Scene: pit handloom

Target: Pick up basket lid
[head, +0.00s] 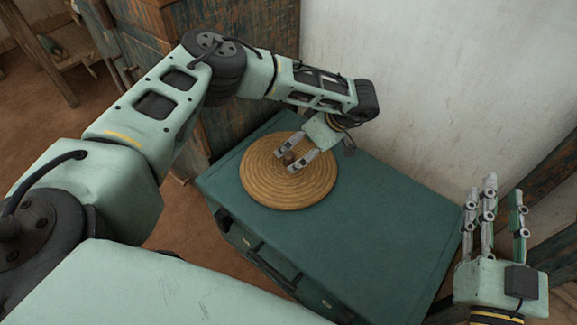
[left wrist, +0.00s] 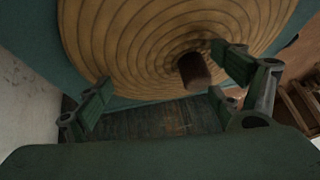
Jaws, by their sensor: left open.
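The basket lid (head: 275,185) is a round, coiled, straw-coloured disc lying flat on a green case (head: 390,225). A small brown knob (head: 289,158) stands at its middle. My left gripper (head: 286,160) is over the lid, with its open fingers near the knob. In the left wrist view the lid (left wrist: 130,45) fills the upper part, and the knob (left wrist: 194,70) shows between the open fingers, closer to the right one. I cannot tell whether a finger touches it. My right gripper (head: 492,215) is at the right, away from the lid, with its fingers pointing up and spread apart.
The case top is clear to the right of the lid. A white wall (head: 440,80) rises behind the case. A worn wooden cabinet (head: 235,125) stands behind it at the left. Dark wooden beams (head: 555,155) are at the right edge.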

